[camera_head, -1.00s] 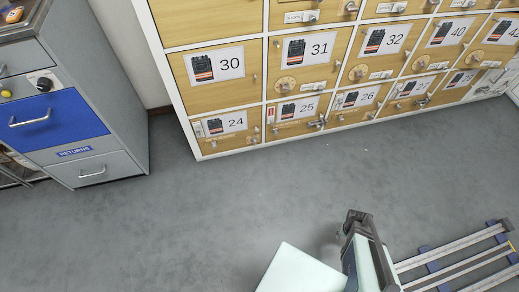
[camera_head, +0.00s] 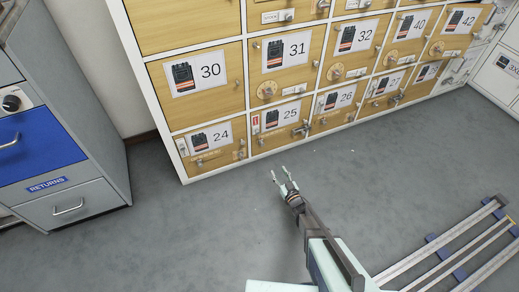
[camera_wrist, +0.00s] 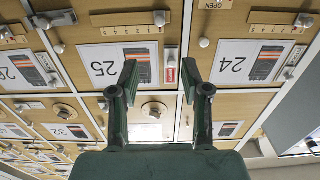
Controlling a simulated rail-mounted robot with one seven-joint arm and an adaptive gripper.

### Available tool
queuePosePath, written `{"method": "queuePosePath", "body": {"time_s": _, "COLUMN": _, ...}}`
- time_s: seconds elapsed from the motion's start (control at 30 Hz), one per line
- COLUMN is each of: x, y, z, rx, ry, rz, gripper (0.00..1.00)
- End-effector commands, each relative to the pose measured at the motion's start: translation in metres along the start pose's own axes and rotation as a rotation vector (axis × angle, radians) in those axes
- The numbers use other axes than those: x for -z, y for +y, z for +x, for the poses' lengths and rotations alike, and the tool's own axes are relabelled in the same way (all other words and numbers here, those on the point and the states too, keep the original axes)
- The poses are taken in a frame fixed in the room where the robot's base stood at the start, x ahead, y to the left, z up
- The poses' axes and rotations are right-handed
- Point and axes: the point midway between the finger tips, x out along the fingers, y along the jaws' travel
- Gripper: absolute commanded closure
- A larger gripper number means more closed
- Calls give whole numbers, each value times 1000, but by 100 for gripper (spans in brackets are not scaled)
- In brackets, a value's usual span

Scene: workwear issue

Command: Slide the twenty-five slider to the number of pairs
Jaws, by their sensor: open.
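The twenty-five door (camera_head: 284,140) is in the bottom row, right of door 24; it shows upside down in the wrist view. A pale marked strip (camera_wrist: 120,18) runs along the door's lower part, with a round light knob (camera_wrist: 160,18) at its end nearest door 24.
Door 25 also carries a grey latch (camera_wrist: 52,18) and a red tag (camera_wrist: 171,75). Door 24 (camera_head: 209,144) has its own strip. A grey cabinet with a blue drawer (camera_head: 35,150) stands left. Metal rails (camera_head: 445,250) lie at right. The floor between is clear.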

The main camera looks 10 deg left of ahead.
Motion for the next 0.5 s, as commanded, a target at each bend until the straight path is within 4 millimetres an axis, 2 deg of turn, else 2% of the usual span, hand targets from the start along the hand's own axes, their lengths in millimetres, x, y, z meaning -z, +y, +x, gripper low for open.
{"method": "queuePosePath", "body": {"time_s": 0.27, "x": -2, "y": 0, "z": 31, "rx": 1, "ry": 6, "rz": 8, "gripper": 53}}
{"method": "queuePosePath", "body": {"time_s": 0.5, "x": -3, "y": 1, "z": 78, "rx": 1, "ry": 6, "rz": 7, "gripper": 53}}
